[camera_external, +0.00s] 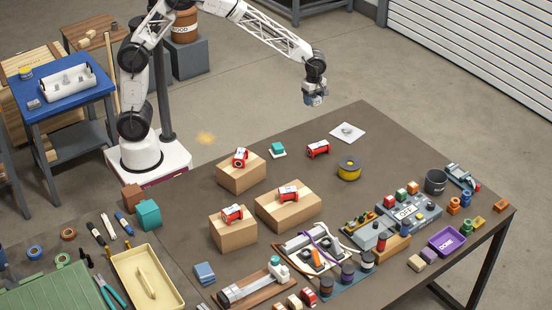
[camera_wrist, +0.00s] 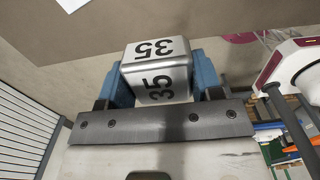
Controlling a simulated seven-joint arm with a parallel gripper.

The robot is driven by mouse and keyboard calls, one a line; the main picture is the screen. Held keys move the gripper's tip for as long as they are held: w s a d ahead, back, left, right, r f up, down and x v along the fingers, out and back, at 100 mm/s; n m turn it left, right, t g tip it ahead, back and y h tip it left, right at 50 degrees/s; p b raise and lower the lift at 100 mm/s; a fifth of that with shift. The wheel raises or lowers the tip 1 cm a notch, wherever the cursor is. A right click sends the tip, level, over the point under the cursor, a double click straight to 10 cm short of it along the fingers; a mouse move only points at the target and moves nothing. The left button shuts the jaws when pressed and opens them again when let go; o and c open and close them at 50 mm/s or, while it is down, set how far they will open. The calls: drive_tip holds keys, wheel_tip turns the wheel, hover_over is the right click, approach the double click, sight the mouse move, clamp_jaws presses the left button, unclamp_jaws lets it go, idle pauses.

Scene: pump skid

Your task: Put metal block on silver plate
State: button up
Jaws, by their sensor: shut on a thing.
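A metal block (camera_wrist: 157,72) marked "35" on two faces sits between the blue fingers of my gripper in the wrist view. My gripper (camera_external: 314,98) is shut on it and points down. In the external view it hangs high, up and left of the silver plate in the picture, and the block is too small to make out clearly there. The silver plate (camera_external: 347,132) is a pale, flat square with a greyish middle near the far edge of the brown table. The block is apart from the plate.
Cardboard boxes (camera_external: 288,206) bear more red parts.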

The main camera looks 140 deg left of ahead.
wheel_tip(320, 180, down, 10)
drive_tip(key=shift+f, duration=0.25)
drive_tip(key=shift+w+a, duration=0.1)
drive_tip(key=shift+w, duration=0.05)
hover_over(348, 133)
drive_tip(key=shift+s+d+f, duration=0.35)
drive_tip(key=shift+s+f, duration=0.05)
drive_tip(key=shift+f, duration=0.25)
idle(0.3)
drive_tip(key=shift+w+a, duration=0.25)
drive_tip(key=shift+a, duration=0.1)
drive_tip(key=shift+f, duration=1.8)
drive_tip(key=shift+f, duration=0.1)
